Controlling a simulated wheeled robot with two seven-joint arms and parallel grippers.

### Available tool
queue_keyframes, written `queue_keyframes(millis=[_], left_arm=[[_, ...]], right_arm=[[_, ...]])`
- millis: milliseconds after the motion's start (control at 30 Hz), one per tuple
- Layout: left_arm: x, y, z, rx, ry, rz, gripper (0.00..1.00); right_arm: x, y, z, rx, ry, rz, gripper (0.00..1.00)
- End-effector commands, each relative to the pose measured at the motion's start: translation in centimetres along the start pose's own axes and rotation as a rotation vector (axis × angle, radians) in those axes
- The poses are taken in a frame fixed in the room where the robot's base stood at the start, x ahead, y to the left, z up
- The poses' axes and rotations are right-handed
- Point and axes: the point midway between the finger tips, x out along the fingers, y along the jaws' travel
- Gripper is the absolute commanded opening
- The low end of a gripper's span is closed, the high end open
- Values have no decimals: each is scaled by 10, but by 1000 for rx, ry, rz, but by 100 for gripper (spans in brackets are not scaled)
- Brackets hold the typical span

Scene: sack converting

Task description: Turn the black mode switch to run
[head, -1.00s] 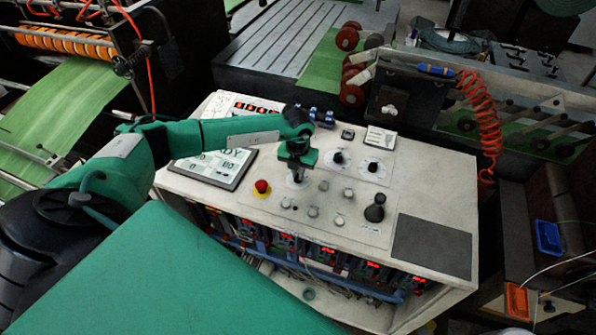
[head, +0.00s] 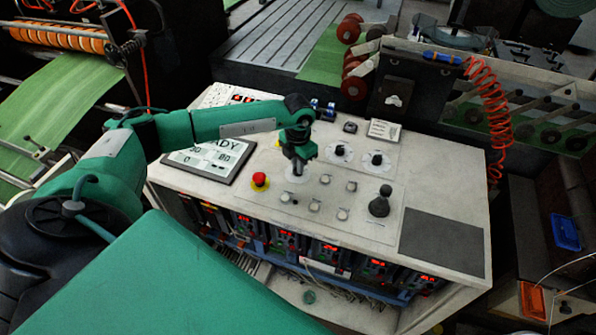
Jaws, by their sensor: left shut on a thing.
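My left gripper (head: 297,166) comes down from above onto a round white dial plate (head: 293,176) on the control console. It is shut on the black mode switch, which the fingers almost fully hide. I cannot read which position the switch points to. Two other black rotary knobs stand on white dial plates to the right, a nearer-left one (head: 340,149) and one further right (head: 377,159). My right gripper is not in view.
A red emergency button (head: 260,180) sits left of the gripper, beside a display (head: 211,158) with partly readable "READY" text. Several small buttons lie in front. A black joystick (head: 380,203) and a dark pad (head: 441,244) are to the right. A coiled orange hose (head: 489,110) hangs beyond.

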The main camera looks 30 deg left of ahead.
Motion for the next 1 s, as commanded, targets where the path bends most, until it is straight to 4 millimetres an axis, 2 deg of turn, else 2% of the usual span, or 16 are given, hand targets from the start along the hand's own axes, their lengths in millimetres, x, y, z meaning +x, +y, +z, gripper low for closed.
queue_keyframes(millis=[33, 100, 400, 1000], left_arm=[[5, 1, 1, 36, -5, 1, 0], [4, 1, 1, 89, -4, 2, 0], [2, 1, 1, 260, -4, 2, 0], [-2, 0, 1, 332, -3, 1, 0]], right_arm=[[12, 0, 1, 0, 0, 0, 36], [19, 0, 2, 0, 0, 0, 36], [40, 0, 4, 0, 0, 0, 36], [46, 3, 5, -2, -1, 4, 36]])
